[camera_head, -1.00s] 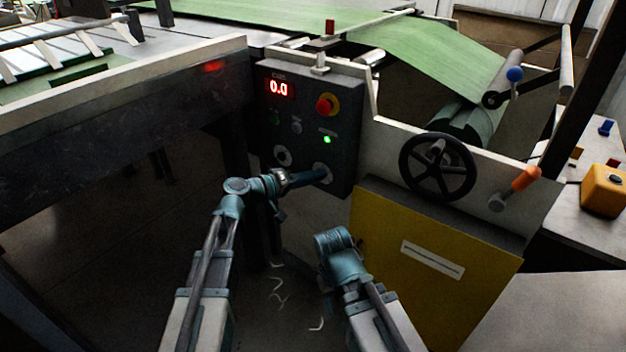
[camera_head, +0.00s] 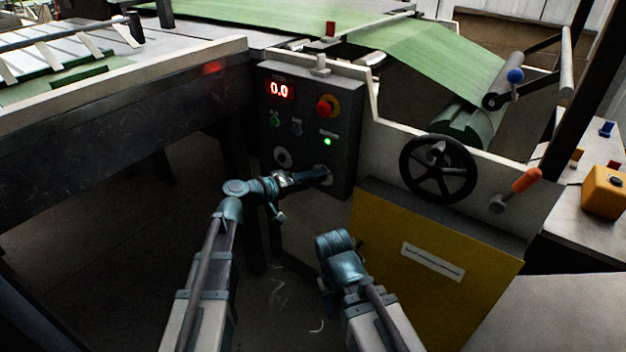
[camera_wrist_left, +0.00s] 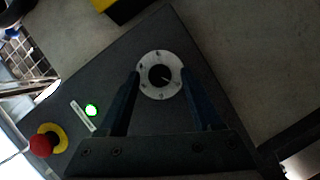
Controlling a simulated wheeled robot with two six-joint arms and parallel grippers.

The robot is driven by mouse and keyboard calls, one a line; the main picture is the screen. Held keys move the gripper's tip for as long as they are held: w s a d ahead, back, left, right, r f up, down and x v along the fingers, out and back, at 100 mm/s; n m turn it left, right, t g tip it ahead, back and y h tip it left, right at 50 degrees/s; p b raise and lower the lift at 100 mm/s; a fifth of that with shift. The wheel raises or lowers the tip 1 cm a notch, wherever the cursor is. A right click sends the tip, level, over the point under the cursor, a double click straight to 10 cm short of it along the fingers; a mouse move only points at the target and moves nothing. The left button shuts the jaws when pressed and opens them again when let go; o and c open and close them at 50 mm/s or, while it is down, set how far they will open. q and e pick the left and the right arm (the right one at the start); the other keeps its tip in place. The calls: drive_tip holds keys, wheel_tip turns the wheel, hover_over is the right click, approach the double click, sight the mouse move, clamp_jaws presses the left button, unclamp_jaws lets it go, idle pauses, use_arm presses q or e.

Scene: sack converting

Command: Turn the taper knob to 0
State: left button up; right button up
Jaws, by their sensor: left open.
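The control panel (camera_head: 345,100) is a dark box with a red display (camera_head: 280,90) reading 0.0. A dial with a black knob (camera_wrist_left: 159,75) and a white marked ring shows in the left wrist view. Its pointer line aims toward the lower right there; the ring's marks are too small to read. My left gripper (camera_wrist_left: 161,76) is open, with one finger on each side of the dial. In the head view my left gripper (camera_head: 316,176) reaches the panel's lower right and partly covers this dial (camera_head: 323,169). My right arm's end shows low in the middle; its fingers cannot be made out.
Another round dial (camera_head: 283,157) sits just left of my left gripper. A red emergency button (camera_head: 327,106) and a lit green lamp (camera_head: 327,141) are above. A black handwheel (camera_head: 437,168), an orange handle (camera_head: 525,179) and a yellow cover (camera_head: 400,270) stand right.

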use_arm(q)
drive_tip(key=p+v, duration=0.2)
drive_tip(key=v, duration=1.1)
drive_tip(key=shift+s+a, duration=0.2)
drive_tip(key=shift+a, duration=0.1)
drive_tip(key=s+d+f+m+g+y, duration=0.35)
drive_tip(key=s+d+f+g, duration=0.25)
drive_tip(key=s+d+f, duration=0.4)
drive_tip(key=s+a+f+m+g+y, duration=0.2)
drive_tip(key=s+a+f+g+y, duration=0.15)
drive_tip(key=s+f+y, duration=0.55)
wheel_tip(320, 180, up, 38)
drive_tip(key=y+p, duration=0.1)
drive_tip(key=p, duration=3.6)
drive_tip(key=shift+s+a+y, duration=0.3)
drive_tip(key=shift+a+y, duration=0.05)
drive_tip(key=shift+f+t, duration=0.2)
drive_tip(key=shift+t, duration=0.05)
